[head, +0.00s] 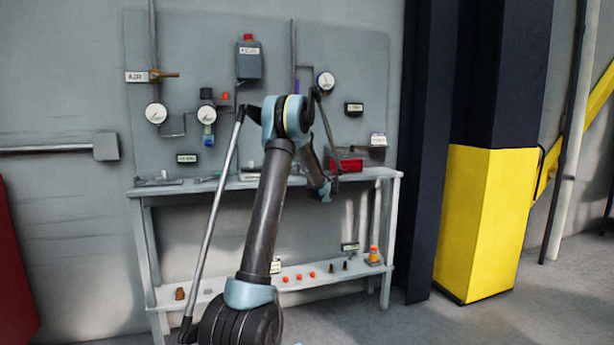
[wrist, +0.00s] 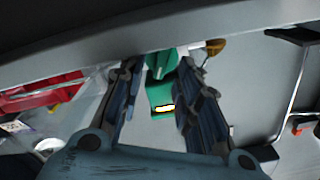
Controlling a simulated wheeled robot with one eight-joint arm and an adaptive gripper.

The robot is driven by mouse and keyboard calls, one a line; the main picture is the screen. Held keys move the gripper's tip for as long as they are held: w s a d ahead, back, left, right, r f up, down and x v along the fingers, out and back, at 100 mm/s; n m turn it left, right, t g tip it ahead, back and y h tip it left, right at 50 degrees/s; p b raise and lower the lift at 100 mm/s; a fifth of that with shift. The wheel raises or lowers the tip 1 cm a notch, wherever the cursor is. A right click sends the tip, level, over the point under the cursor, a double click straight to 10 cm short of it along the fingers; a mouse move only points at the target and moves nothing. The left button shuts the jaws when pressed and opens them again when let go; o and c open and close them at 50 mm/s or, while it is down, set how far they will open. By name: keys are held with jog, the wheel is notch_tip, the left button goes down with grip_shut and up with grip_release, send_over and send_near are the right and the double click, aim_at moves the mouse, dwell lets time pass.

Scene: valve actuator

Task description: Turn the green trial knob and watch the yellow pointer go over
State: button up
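In the wrist view a green knob (wrist: 161,62) shows between the fingertips of my gripper (wrist: 158,66). The two fingers stand apart on either side of it, with a gap visible on each side; contact cannot be made out. Below the knob in the picture is a green body (wrist: 160,93) with a bright yellow mark (wrist: 165,108), which looks like the pointer.
A red box (head: 346,165) sits on the bench (head: 225,186) and also shows in the wrist view (wrist: 40,96). A yellow-and-dark column (head: 487,220) stands right. Small parts lie on the lower shelf (head: 325,282).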

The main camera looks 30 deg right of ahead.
jog(key=shift+w+d, duration=0.15)
jog(key=shift+w, duration=0.4)
grip_shut()
jog(key=shift+a+n, duration=0.15)
jog(key=shift+n, duration=1.25)
jog(key=shift+a+n, duration=0.1)
jog(key=shift+n, duration=1.3)
